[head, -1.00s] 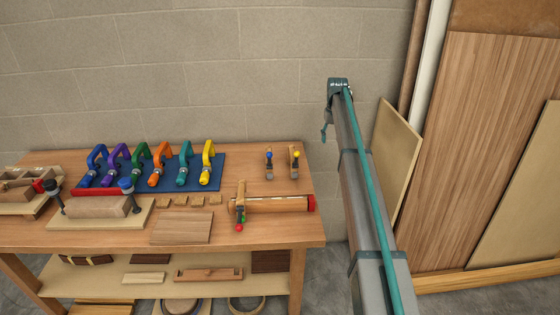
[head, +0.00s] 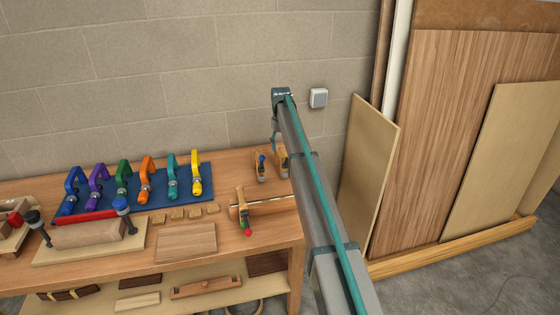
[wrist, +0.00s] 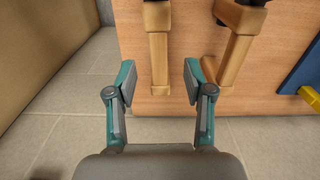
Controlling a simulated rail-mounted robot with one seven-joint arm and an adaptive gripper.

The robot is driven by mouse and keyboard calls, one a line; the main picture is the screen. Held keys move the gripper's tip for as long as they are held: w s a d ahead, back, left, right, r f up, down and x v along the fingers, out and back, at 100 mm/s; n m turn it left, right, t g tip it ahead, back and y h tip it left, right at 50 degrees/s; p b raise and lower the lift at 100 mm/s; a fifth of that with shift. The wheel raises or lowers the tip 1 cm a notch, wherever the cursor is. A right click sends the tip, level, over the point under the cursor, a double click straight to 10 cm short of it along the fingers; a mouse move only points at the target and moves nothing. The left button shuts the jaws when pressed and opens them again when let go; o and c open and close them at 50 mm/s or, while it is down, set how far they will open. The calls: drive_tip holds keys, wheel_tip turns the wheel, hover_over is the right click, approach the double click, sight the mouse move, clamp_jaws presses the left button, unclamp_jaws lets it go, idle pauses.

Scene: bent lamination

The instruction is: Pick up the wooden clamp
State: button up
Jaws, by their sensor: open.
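Two wooden clamps lie near the right end of the workbench. A third wooden clamp (head: 242,206) with a red and a green ball is around a wooden piece. My gripper (wrist: 159,80) is open and empty. The centre clamp's bar appears between its fingers; I cannot tell the height gap.
A blue board (head: 150,199) with several coloured clamps lies on the workbench (head: 210,272), left of the wooden clamps. A block press (head: 90,236) stands at the front left. Tall panels (head: 430,130) lean on the wall at the right.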

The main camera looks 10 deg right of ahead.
sight(281, 154)
drive_tip(key=shift+w+f+p, duration=0.1)
drive_tip(key=shift+f+p, duration=1.4)
drive_tip(key=shift+f, duration=1.7)
clamp_jaws()
drive_tip(key=shift+d+r, duration=0.1)
drive_tip(key=shift+r, duration=0.05)
wheel_tip(281, 154, up, 16)
drive_tip(key=b, duration=0.1)
